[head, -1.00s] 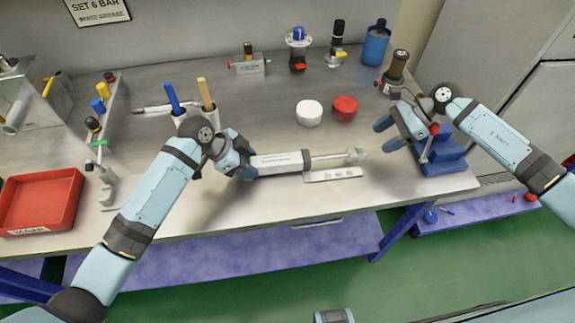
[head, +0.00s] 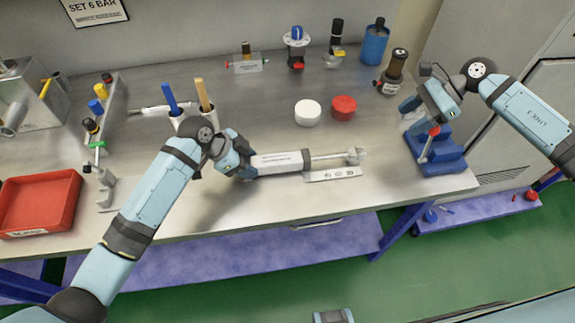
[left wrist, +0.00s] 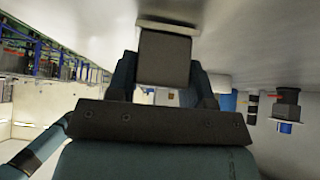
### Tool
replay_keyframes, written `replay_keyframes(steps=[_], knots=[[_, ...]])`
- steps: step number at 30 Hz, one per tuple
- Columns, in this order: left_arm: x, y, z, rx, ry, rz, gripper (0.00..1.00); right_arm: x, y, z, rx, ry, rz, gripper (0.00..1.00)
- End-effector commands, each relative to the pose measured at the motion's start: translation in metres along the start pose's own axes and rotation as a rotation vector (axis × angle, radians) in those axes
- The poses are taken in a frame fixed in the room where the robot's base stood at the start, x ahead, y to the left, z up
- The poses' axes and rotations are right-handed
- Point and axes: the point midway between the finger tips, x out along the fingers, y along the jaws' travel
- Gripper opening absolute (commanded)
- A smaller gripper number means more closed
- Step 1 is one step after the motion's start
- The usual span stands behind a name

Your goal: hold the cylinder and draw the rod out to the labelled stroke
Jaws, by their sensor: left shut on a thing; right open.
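The cylinder (head: 278,163) lies across the bench with a white label on its grey barrel. Its rod (head: 328,157) sticks out to the right and ends in a light grey fitting (head: 354,156). A strip with markings (head: 333,174) lies along the front of the rod; the markings are too small to read. My left gripper (head: 243,163) is shut on the left end of the cylinder; in the left wrist view the grey end block (left wrist: 165,58) sits between the fingers. My right gripper (head: 408,113) is open and empty, up and right of the rod end, apart from it.
A blue stand (head: 440,160) with a red-knobbed lever is below my right gripper. A red tray (head: 38,203) is at the left. Bench is clear in front of the cylinder.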

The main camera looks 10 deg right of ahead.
Motion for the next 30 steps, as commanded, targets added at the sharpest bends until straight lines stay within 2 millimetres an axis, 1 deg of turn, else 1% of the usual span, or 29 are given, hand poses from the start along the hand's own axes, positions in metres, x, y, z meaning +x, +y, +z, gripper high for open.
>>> replay_keyframes(steps=[1, 4, 5, 6, 8, 16, 19, 23, 30], knots=[[0.000, 0.000, -0.001, 0.002, 0.002, -0.001, 0.26, 0.000, 0.000, -0.003, 0.003, 0.004, 0.000, 0.60], [0.000, 0.000, -0.002, 0.002, 0.002, -0.001, 0.26, 0.001, 0.001, -0.003, 0.003, 0.003, 0.001, 0.60], [0.000, 0.000, -0.002, 0.002, 0.002, -0.001, 0.54, 0.001, 0.001, -0.003, 0.003, 0.003, 0.001, 0.60], [0.000, 0.000, -0.002, 0.002, 0.002, -0.001, 0.63, 0.001, 0.001, -0.003, 0.003, 0.003, 0.002, 0.60], [0.000, 0.000, -0.001, 0.002, 0.002, -0.001, 0.77, 0.001, 0.001, -0.003, 0.004, 0.003, 0.002, 0.60], [0.000, 0.000, -0.001, 0.001, 0.001, -0.001, 0.77, 0.003, 0.002, -0.003, 0.004, 0.001, 0.004, 0.60], [-0.005, 0.000, 0.000, 0.002, 0.001, -0.001, 0.77, 0.004, 0.002, -0.003, 0.004, 0.001, 0.005, 0.60], [-0.021, -0.001, 0.000, 0.002, 0.002, -0.003, 0.77, 0.004, 0.002, -0.003, 0.004, 0.000, 0.006, 0.60], [-0.058, 0.000, 0.001, 0.003, 0.002, -0.003, 0.77, 0.005, 0.002, -0.003, 0.004, -0.001, 0.007, 0.60]])
